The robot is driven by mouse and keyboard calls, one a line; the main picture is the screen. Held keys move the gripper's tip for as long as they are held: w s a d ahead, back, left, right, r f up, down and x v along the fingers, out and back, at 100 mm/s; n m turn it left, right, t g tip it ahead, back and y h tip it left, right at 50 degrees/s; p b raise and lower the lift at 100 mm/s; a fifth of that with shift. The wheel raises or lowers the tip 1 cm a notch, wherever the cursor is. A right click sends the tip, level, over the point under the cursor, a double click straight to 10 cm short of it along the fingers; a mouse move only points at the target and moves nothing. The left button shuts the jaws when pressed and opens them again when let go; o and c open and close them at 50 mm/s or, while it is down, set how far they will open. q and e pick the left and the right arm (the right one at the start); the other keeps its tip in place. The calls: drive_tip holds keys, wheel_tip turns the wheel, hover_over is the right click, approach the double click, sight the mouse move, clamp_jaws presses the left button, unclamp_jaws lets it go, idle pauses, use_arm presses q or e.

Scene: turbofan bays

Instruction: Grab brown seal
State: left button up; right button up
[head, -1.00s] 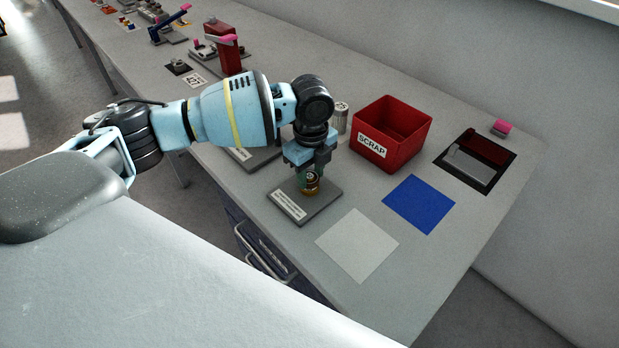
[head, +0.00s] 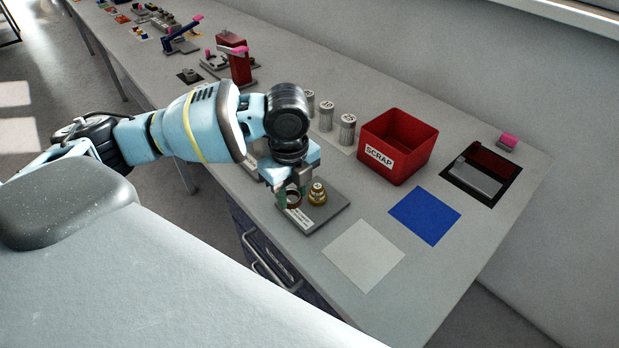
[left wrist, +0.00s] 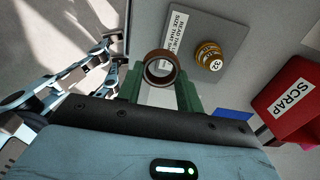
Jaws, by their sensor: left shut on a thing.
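The brown seal (left wrist: 161,68) is a ring held between the green fingertips of my left gripper (left wrist: 160,90) in the left wrist view. In the head view the seal (head: 294,199) shows at the fingertips of my left gripper (head: 288,196), over the left part of the grey plate (head: 328,214). The gripper is shut on it. A brass fitting (head: 317,194) stands upright on the plate to the right of the seal, apart from it. My right gripper is not in view.
A red SCRAP bin (head: 397,147) stands to the right, with silver cylinders (head: 347,130) beside it. A white square (head: 363,255) and a blue square (head: 425,215) lie flat and clear on the bench. A dark tray (head: 480,174) is farther right.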

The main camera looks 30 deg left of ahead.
use_arm(q)
drive_tip(key=s+a, duration=0.1)
drive_tip(key=s, duration=0.6)
drive_tip(key=shift+s+a+r, duration=0.2)
drive_tip(key=shift+a+r, duration=0.1)
drive_tip(key=shift+r, duration=0.05)
